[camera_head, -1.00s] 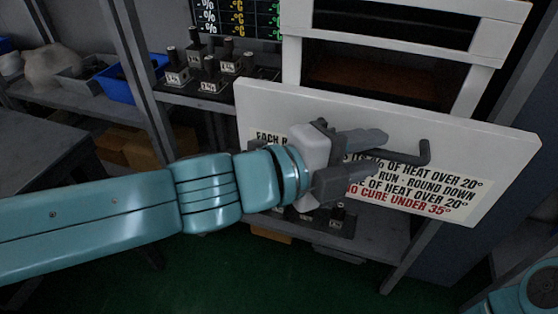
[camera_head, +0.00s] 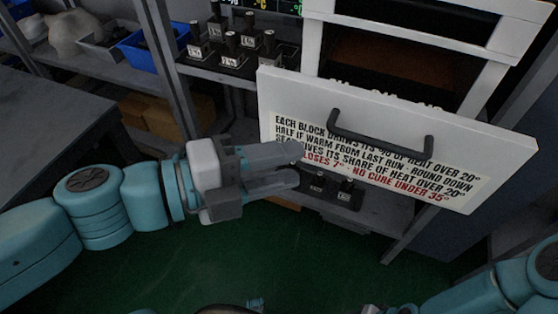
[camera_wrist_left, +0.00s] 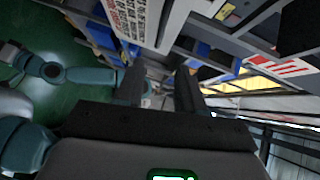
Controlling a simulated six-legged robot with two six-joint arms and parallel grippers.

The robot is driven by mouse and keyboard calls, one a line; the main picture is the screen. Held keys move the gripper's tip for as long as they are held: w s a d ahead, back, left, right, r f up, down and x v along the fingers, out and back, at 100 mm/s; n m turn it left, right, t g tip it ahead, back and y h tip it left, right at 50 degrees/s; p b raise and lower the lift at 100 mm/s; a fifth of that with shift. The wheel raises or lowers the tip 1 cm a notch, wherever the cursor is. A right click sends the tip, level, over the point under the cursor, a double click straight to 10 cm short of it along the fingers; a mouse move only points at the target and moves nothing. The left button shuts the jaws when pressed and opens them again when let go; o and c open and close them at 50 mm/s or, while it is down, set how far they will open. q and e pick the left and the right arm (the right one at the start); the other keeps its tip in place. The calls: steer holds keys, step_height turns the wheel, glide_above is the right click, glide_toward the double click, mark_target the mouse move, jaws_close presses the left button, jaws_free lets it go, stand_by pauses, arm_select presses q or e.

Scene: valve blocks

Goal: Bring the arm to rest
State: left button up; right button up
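My left gripper (camera_head: 298,166) is in the middle of the head view, in front of the lower left of the white door and apart from its handle. Its two grey fingers are spread with a gap and nothing between them. In the left wrist view its fingers (camera_wrist_left: 160,90) also stand apart and empty. My right arm (camera_head: 500,285) shows at the lower right of the head view; its gripper cannot be made out. The white door (camera_head: 290,95) hangs open, with a dark bar handle (camera_head: 380,145) and printed text on it.
Valve blocks (camera_head: 232,50) stand on a dark shelf behind. More blocks (camera_head: 318,182) sit on a lower shelf below the door. A blue bin (camera_head: 150,48) is on the left shelf. A grey table (camera_head: 50,130) stands at left. The green floor (camera_head: 270,245) is clear in front.

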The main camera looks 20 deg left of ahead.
arm_select(q)
steer(key=w+d+f+n+g+y+p, duration=0.1)
steer(key=w+f+n+g+p, duration=0.35)
steer(key=f, duration=0.45)
steer(key=w+d+f+n+g+y+p, duration=0.1)
steer(key=w+d+f+n+y+p, duration=0.15)
steer(key=f+n+p, duration=0.55)
steer(key=s+a+f+n+g+y, duration=0.2)
steer(key=s+f+n, duration=0.3)
steer(key=f, duration=0.5)
steer(key=s+a+f+n+g+y, duration=0.2)
steer(key=s+f+n, duration=0.3)
steer(key=f+n, duration=0.5)
steer(key=shift+a+f+g+b, duration=0.2)
steer(key=shift+f+g+b, duration=0.15)
steer(key=shift+g, duration=0.4)
